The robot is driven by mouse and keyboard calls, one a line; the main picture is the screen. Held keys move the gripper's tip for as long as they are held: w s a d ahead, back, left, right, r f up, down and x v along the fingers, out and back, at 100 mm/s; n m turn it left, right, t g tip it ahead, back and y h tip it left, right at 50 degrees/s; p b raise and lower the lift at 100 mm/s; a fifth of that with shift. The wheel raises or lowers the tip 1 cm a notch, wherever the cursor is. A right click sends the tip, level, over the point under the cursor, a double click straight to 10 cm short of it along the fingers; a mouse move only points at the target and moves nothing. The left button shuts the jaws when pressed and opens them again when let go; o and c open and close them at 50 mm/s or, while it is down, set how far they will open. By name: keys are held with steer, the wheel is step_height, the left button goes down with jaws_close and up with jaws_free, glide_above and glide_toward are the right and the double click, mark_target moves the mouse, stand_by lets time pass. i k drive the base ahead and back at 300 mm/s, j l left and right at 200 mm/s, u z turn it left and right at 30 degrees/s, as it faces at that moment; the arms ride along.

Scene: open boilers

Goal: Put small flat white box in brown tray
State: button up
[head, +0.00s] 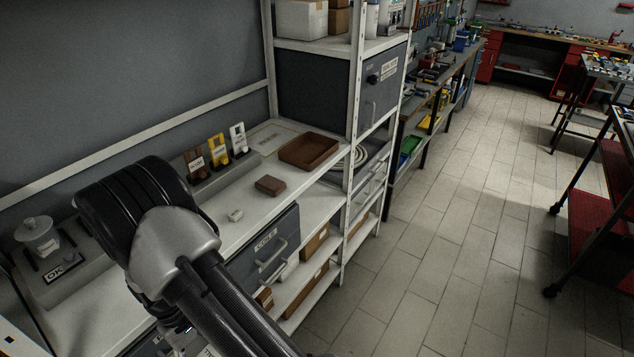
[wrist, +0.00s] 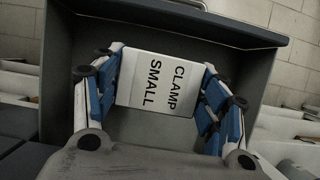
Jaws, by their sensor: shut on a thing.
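The small flat white box (wrist: 155,84), with "CLAMP SMALL" printed on it, is in the wrist view between the blue-padded fingers of my gripper (wrist: 161,92). My gripper is shut on it, one finger on each side. Behind the box is the dark grey inside of an open drawer (wrist: 261,45); I cannot tell whether the box touches its bottom. The brown tray (head: 325,158) lies on the white worktop in the head view, below the dark cabinet, and looks empty.
A small brown box (head: 270,185) and a small white object (head: 235,215) lie on the worktop near the tray. Labelled holders (head: 217,150) stand along the wall. A white shelf post (head: 354,90) rises right of the tray.

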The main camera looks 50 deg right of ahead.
mark_target(309, 150)
steer(key=l, duration=2.25)
steer(key=i, duration=0.05)
